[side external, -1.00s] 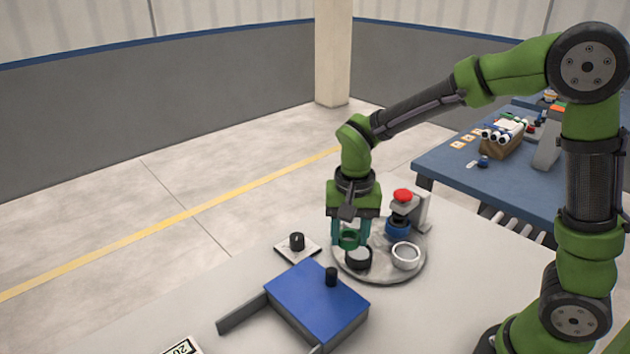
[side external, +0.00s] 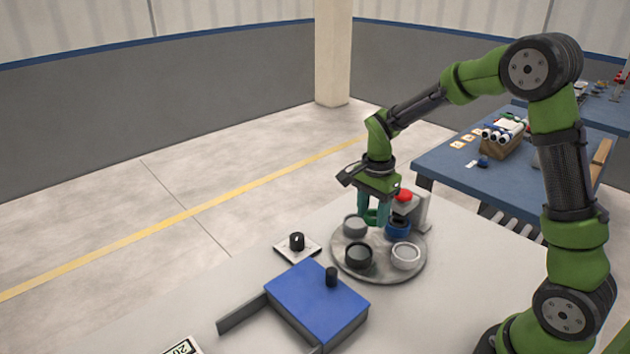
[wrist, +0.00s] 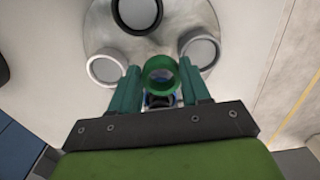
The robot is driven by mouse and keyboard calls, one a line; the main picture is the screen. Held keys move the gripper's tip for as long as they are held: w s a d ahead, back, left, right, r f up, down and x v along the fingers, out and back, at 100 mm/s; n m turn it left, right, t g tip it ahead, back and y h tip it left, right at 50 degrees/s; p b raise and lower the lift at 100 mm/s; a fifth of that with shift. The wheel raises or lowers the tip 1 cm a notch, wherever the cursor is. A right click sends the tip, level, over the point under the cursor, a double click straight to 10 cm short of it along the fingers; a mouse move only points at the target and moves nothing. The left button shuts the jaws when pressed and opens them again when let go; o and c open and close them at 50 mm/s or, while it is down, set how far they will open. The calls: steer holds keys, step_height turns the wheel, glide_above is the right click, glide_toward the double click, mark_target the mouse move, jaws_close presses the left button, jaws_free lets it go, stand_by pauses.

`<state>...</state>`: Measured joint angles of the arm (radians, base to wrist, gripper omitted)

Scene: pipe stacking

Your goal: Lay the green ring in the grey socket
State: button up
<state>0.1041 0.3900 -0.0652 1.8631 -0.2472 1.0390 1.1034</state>
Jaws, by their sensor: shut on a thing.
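My gripper (side external: 372,218) is shut on the green ring (side external: 371,216) and holds it above the back of a round grey turntable. In the wrist view the ring (wrist: 147,78) sits between the two teal fingers, its opening facing the camera. The grey socket (side external: 354,228) is just left of the ring in the side view, with nothing visible in it. In the wrist view the grey socket (wrist: 200,48) is to the upper right of the ring. The blue socket (side external: 397,231) is close to the ring's right, and is partly hidden behind it in the wrist view.
The turntable (side external: 381,270) also carries a black socket (side external: 358,258) and a white socket (side external: 406,257). A red button on a grey stand (side external: 404,195) is close behind the blue socket. A blue box (side external: 315,303) and a black knob (side external: 297,241) stand at the left.

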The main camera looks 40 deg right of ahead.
glide_above(354, 224)
steer(key=shift+f, duration=2.05)
steer(key=shift+f, duration=0.1)
